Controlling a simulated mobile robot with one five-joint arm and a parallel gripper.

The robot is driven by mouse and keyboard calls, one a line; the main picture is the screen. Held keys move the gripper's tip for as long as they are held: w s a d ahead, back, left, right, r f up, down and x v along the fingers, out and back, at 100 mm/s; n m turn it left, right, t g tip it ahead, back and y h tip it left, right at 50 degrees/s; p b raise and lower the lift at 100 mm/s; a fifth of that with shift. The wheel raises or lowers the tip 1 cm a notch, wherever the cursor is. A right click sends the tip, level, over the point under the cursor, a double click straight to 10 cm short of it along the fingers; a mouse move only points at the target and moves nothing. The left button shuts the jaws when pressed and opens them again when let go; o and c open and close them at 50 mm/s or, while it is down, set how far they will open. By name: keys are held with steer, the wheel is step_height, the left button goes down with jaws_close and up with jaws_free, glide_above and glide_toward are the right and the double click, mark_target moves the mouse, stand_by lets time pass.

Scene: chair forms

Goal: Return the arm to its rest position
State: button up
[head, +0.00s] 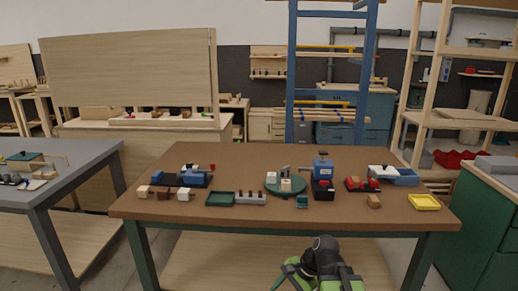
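My green and black arm (322,268) shows at the bottom centre, low in front of the near edge of the brown table (240,165). It is apart from the things on the tabletop. My gripper's fingers cannot be made out, so I cannot tell whether they are open or shut or hold anything. The lower part of the arm is cut off by the frame.
The tabletop holds a round green stand (271,189), a dark green tray (220,198), a blue device (323,168), a yellow tray (424,202) and several small blocks. A grey table (75,165) stands left, a green cabinet (485,225) right.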

steer(key=s+d+f+n+h, duration=0.3)
steer(key=d+n+h, duration=0.3)
steer(key=d+n, duration=0.3)
step_height(320, 180, up, 21)
steer(key=p, duration=2.1)
steer(key=shift+w+d+r+n+g, duration=0.2)
steer(key=shift+n+g, duration=0.1)
steer(key=shift+g, duration=0.1)
